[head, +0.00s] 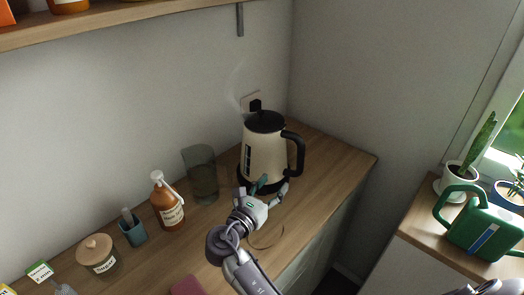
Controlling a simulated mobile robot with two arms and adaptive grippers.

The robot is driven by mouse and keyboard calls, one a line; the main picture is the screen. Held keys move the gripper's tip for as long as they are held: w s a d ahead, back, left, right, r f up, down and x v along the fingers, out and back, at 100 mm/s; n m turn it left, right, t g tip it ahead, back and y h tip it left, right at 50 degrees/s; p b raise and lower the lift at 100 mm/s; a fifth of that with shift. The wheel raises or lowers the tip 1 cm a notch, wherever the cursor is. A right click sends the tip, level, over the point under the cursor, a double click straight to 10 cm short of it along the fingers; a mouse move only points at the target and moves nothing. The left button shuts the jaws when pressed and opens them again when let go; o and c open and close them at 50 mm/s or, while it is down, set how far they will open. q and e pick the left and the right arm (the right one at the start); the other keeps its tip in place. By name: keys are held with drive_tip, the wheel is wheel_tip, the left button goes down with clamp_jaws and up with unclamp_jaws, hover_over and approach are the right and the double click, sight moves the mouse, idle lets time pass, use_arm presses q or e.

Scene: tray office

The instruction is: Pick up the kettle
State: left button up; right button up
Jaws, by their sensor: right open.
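The kettle (262,153) is cream with a black lid and a black handle (296,155) on its right side. It stands upright on a dark base at the back right of the wooden counter, and steam rises near its spout. My right gripper (263,187) is open and empty, just in front of the kettle's lower body. Its fingers point toward the kettle and hide part of the base. I cannot tell whether they touch it. The handle is not between the fingers.
Left of the kettle on the counter (320,178) stand a smoky glass pitcher (201,174), an amber pump bottle (167,205), a teal cup (132,230) and a lidded jar (97,254). A green watering can (480,225) and potted plants stand on a separate surface at right.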

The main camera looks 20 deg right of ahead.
sight(298, 165)
use_arm(q)
drive_tip(key=s+f+g+b, duration=0.1)
drive_tip(key=s+f+b, duration=0.2)
drive_tip(key=s, duration=0.5)
use_arm(e)
drive_tip(key=x, duration=0.2)
drive_tip(key=s+x, duration=0.1)
drive_tip(key=x, duration=0.2)
drive_tip(key=d+x, duration=0.1)
drive_tip(key=x, duration=0.2)
drive_tip(key=shift+s+d+b, duration=0.2)
drive_tip(key=shift+b, duration=0.2)
drive_tip(key=b+x, duration=0.2)
drive_tip(key=x, duration=0.1)
drive_tip(key=shift+w+d, duration=0.15)
drive_tip(key=shift+d, duration=0.2)
drive_tip(key=shift+w+d, duration=0.15)
drive_tip(key=shift+d, duration=0.1)
drive_tip(key=shift+r, duration=0.1)
clamp_jaws()
use_arm(q)
drive_tip(key=w+f, duration=0.3)
drive_tip(key=shift+a+f, duration=0.1)
drive_tip(key=shift+f, duration=0.1)
